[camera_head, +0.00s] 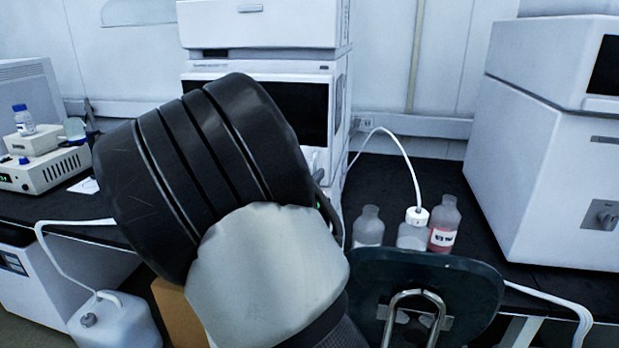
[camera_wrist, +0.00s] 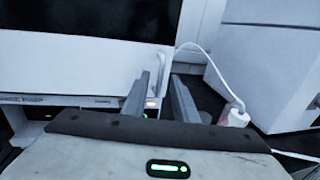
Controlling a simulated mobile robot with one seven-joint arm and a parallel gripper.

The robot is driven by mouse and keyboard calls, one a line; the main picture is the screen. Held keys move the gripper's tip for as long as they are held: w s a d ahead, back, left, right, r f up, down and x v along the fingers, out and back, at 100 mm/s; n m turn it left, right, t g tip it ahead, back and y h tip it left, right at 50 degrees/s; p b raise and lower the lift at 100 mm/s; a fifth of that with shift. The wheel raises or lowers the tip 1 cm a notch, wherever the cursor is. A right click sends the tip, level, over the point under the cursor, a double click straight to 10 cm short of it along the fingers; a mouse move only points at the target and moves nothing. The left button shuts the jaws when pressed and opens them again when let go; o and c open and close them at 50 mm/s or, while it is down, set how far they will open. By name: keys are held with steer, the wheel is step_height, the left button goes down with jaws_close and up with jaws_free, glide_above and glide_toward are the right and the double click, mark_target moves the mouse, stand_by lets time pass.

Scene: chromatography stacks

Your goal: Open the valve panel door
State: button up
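In the wrist view a white front panel (camera_wrist: 80,65), which looks like the valve panel door, lies below a dark window. A slim vertical handle (camera_wrist: 161,72) stands at its right edge. The panel looks shut. My gripper (camera_wrist: 160,76) is open, one finger appearing on each side of the handle's lower part. I cannot tell whether the fingers reach around the handle or stop short of it, and no contact is clear.
The panel belongs to a white instrument stack (camera_head: 262,24) on a black bench. Several bottles, including a red one (camera_head: 443,226) and a white-capped one with a tube (camera_head: 414,232), stand right of my arm. A large white instrument (camera_head: 540,150) is farther right. A white jug (camera_head: 118,322) is low left.

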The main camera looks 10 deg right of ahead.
steer(key=shift+w+d, duration=0.45)
steer(key=shift+w, duration=0.15)
jaws_close()
stand_by(1.1)
